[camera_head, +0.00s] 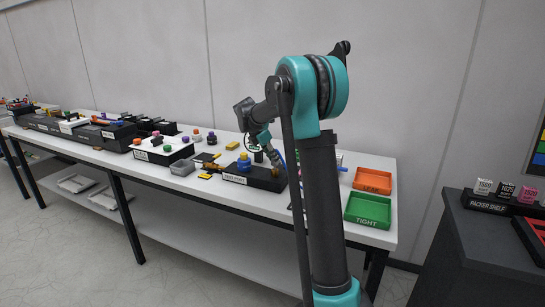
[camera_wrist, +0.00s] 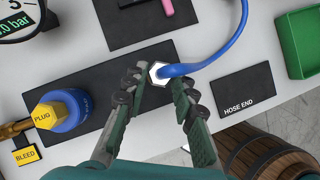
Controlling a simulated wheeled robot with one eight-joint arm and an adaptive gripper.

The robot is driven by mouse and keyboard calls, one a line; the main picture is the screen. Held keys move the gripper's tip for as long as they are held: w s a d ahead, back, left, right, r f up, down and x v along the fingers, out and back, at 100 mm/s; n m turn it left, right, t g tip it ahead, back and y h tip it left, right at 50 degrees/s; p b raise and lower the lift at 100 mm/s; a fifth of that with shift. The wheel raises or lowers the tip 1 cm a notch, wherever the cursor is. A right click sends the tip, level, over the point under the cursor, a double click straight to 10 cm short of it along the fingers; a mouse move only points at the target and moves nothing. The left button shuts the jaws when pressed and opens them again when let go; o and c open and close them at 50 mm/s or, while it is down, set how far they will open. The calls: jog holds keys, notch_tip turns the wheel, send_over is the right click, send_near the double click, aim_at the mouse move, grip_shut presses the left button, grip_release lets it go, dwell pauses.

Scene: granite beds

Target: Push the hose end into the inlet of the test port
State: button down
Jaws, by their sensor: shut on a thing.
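The test port is a black block (camera_wrist: 80,82) with a blue and yellow part marked PLUG (camera_wrist: 60,110) on its left side. It also shows on the bench in the head view (camera_head: 262,181). My gripper (camera_wrist: 158,82) is shut on the hose end (camera_wrist: 159,74), a pale hex fitting with a blue hose (camera_wrist: 215,58) leading off to the right and up. The fitting is over the right part of the block. The inlet is hidden, and I cannot tell whether the fitting is in it or above it.
A black pad marked HOSE END (camera_wrist: 243,92) lies empty at the right. A gauge (camera_wrist: 18,18) stands at the upper left, with a yellow BLEED tag (camera_wrist: 25,155) below. A green tray (camera_head: 368,210) and an orange tray (camera_head: 372,181) sit at the bench's right end.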

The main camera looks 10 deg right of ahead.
jog(key=shift+f, duration=0.9)
jog(key=c, duration=1.2)
grip_release()
jog(key=shift+o, duration=0.2)
jog(key=shift+r, duration=0.1)
jog(key=shift+v, duration=2.45)
jog(key=v, duration=1.2)
jog(key=s+d+f+m+y, duration=0.2)
jog(key=s+f+m, duration=0.9)
jog(key=s, duration=0.7)
jog(key=s+d+f+m+t+y, duration=0.1)
jog(key=s+d+f+m+y, duration=0.2)
jog(key=s+f+m, duration=0.8)
jog(key=s+f, duration=0.7)
jog(key=shift+s+d+m+t, duration=0.25)
jog(key=shift+s+m+t, duration=0.05)
jog(key=shift+m, duration=0.1)
